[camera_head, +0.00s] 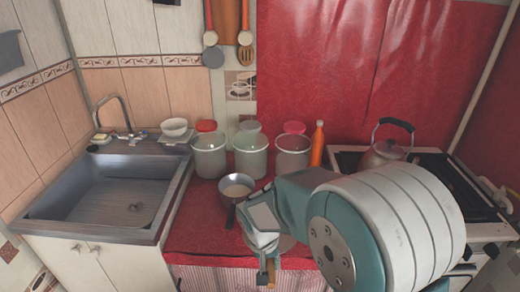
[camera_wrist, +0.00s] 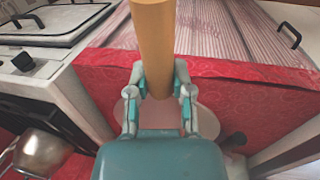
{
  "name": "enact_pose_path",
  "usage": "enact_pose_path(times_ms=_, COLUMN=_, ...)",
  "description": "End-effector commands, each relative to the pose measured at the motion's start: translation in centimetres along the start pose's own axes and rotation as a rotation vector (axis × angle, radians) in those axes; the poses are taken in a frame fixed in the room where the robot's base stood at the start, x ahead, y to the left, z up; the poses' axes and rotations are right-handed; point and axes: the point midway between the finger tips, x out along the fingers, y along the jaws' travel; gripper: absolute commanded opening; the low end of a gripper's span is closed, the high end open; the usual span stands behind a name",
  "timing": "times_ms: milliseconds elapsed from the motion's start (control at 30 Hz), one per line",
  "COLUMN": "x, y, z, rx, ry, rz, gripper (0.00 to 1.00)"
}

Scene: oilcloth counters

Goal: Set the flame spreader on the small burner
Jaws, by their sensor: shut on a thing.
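The flame spreader's tan wooden handle (camera_wrist: 153,45) is between the jaws of my gripper (camera_wrist: 156,90) in the wrist view. My gripper (camera_head: 265,255) is shut on this handle over the front of the red counter. A pale round disc (camera_head: 286,243), apparently the spreader's plate, shows partly behind my gripper; it also shows in the wrist view (camera_wrist: 208,122). I cannot tell whether it touches the counter. The stove (camera_head: 345,160) stands at the right, largely hidden behind my arm. The small burner cannot be made out.
A kettle (camera_head: 384,154) stands on the stove. A dark-handled saucepan (camera_head: 237,187) is close to the left of my gripper. Several canisters (camera_head: 250,156) and an orange bottle (camera_head: 318,145) line the back. The sink (camera_head: 105,190) is at the left.

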Motion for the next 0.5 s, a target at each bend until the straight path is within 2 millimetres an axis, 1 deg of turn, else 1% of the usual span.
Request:
enact_pose_path(times_ms=33, x=0.5, y=0.5, z=-0.8, rx=0.005, ry=-0.001, rz=0.001, gripper=0.0)
enact_pose_path(times_ms=167, x=2.1, y=1.8, z=-3.1, rx=0.005, ry=-0.002, rz=0.004, gripper=0.0)
enact_pose_path(times_ms=267, x=4.0, y=3.6, z=-5.4, rx=0.006, ry=-0.004, rz=0.005, gripper=0.0)
enact_pose_path(times_ms=400, x=7.3, y=7.2, z=-8.7, rx=0.006, ry=-0.004, rz=0.006, gripper=0.0)
enact_pose_path(times_ms=500, x=9.1, y=9.3, z=-10.2, rx=0.004, ry=-0.002, rz=0.005, gripper=0.0)
